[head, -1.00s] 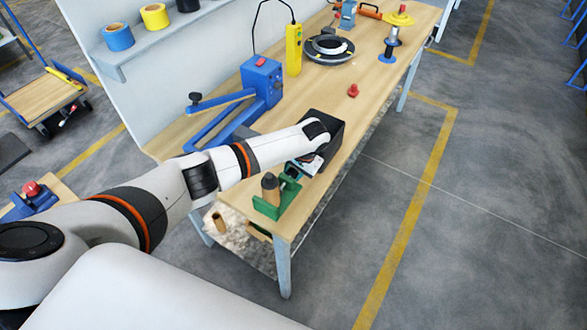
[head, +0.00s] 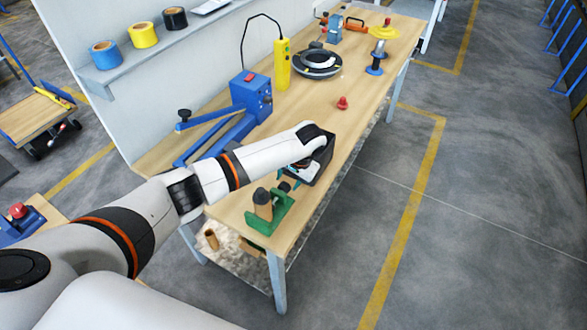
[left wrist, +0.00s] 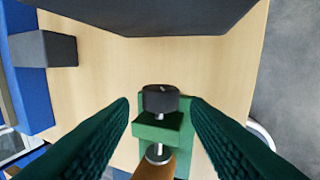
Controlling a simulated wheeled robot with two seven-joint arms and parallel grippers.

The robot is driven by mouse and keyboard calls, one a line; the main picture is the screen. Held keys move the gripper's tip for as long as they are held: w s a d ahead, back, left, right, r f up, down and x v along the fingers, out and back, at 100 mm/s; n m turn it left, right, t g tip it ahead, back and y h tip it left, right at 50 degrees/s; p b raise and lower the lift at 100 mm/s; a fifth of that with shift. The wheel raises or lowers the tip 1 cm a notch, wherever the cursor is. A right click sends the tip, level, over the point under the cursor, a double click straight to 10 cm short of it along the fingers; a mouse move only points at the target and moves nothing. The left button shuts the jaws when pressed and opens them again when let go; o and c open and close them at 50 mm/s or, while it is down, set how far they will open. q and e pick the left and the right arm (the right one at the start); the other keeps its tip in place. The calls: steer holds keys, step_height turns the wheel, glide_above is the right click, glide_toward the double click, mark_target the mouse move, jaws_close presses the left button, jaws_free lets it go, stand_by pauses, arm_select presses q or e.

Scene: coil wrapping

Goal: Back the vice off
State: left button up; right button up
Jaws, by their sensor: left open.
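The green vice (head: 268,221) sits at the near end of the bench with a brown cylinder (head: 262,204) in it. In the left wrist view the vice (left wrist: 158,129) shows a black knob (left wrist: 160,98), a metal screw and part of the brown piece (left wrist: 166,170). My left gripper (head: 290,182) is just beyond the vice in the head view, partly hidden by its wrist. In the left wrist view its fingers (left wrist: 159,101) are open, one on each side of the knob, with gaps between. My right gripper is not in view.
A black box (head: 323,166) stands on the bench close to my left wrist. A blue lever tool (head: 252,94), a yellow pendant (head: 282,64), a dark round turntable (head: 317,66) and a red knob (head: 342,103) stand farther along. The right part of the bench is mostly clear.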

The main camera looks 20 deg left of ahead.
arm_select(q)
steer(key=b+v, duration=0.1)
steer(key=v, duration=0.7)
steer(key=shift+b, duration=0.3)
